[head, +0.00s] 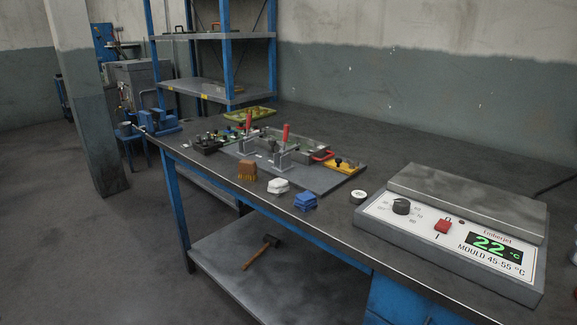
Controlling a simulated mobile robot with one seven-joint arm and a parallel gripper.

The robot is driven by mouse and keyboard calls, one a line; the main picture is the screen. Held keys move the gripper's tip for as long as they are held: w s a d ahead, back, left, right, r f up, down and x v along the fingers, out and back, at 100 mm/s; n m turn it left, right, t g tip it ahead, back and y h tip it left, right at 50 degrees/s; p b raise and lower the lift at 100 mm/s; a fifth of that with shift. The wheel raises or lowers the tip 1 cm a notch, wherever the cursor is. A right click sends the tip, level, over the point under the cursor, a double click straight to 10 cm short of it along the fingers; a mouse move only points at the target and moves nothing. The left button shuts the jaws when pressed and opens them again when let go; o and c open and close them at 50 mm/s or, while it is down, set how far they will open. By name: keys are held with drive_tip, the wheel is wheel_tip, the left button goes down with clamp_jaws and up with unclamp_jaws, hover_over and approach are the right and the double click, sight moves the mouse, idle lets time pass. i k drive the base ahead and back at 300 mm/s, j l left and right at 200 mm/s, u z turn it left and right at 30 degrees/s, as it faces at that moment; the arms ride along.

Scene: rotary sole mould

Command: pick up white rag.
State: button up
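A small crumpled white rag (278,186) lies on the dark workbench (375,248) near its front edge. It sits between a brown brush-like block (247,168) on its left and a crumpled blue cloth (305,202) on its right, with small gaps. Nothing covers the rag in this view. My gripper is not in view.
Behind the rag is a grey plate (318,185) with red-handled clamps (285,134). A round tin (358,196) and a heating plate unit (450,230) reading 22 °C stand to the right. A blue vise (160,123) is at the far left corner. A hammer (262,252) lies on the lower shelf.

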sight(279, 186)
drive_tip(key=i+j+z, duration=0.15)
drive_tip(key=z, duration=0.7)
drive_tip(key=i+j+z, duration=0.15)
drive_tip(key=j, duration=0.15)
drive_tip(key=j+z, duration=0.15)
drive_tip(key=j, duration=0.15)
drive_tip(key=i+j+z, duration=0.2)
drive_tip(key=j, duration=0.15)
